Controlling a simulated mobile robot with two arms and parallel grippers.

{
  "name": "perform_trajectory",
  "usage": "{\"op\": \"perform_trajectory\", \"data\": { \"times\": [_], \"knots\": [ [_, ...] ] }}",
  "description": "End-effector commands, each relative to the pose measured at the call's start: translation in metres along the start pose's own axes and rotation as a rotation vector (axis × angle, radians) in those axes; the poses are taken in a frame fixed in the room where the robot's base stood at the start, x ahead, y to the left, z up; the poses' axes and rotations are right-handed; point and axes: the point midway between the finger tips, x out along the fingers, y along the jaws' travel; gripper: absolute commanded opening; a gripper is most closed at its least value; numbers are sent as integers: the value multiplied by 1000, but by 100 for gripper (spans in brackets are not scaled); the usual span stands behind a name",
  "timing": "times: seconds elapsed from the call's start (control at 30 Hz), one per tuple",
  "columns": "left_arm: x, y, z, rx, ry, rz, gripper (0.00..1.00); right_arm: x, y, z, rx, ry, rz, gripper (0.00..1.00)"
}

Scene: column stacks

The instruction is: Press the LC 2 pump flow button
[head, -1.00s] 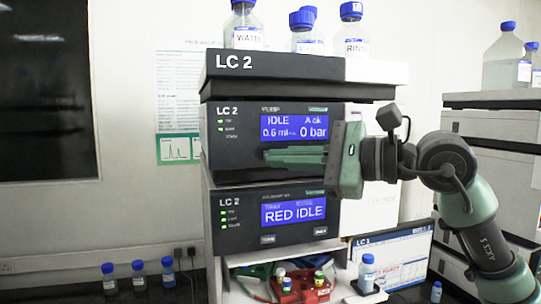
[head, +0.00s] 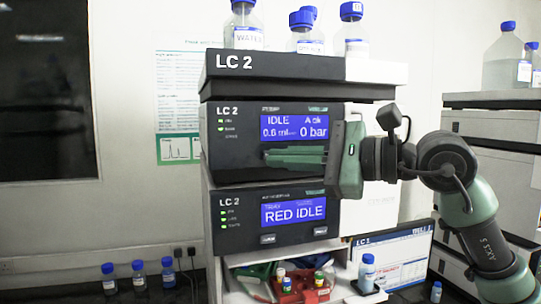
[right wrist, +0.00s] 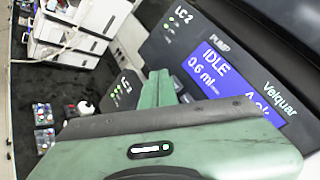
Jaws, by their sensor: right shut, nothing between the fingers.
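The LC 2 pump (head: 228,158) is the upper dark module of the stack in the head view. Its blue display (head: 294,127) reads IDLE, about 0.6 ml and 0 bar. My right gripper (head: 267,156) is shut and empty, with its green fingers lying across the front of the pump just below the display. In the right wrist view the fingertips (right wrist: 160,80) show near the pump panel, with the display (right wrist: 228,75) beside them. The flow button is not visible; the fingers cover part of the panel. I cannot tell whether they touch it. My left gripper is not in view.
A second LC 2 module (head: 240,222) with a RED IDLE display sits below. Bottles (head: 244,30) stand on top of the stack. A lower shelf holds a red rack (head: 300,288) of vials. A monitor (head: 400,258) stands at lower right.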

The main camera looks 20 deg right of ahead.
Motion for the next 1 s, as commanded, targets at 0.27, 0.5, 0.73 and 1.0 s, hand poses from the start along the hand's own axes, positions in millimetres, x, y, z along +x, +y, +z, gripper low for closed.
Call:
{"op": "perform_trajectory", "data": {
  "times": [0.27,0.5,0.73,1.0],
  "knots": [
    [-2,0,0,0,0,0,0,4,-4,-2,0,-1,0,0],
    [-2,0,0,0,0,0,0,6,-4,-4,0,0,0,0],
    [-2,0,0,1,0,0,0,6,-5,-4,0,0,0,0],
    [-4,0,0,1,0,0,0,8,-6,-6,1,0,0,0]
  ]
}}
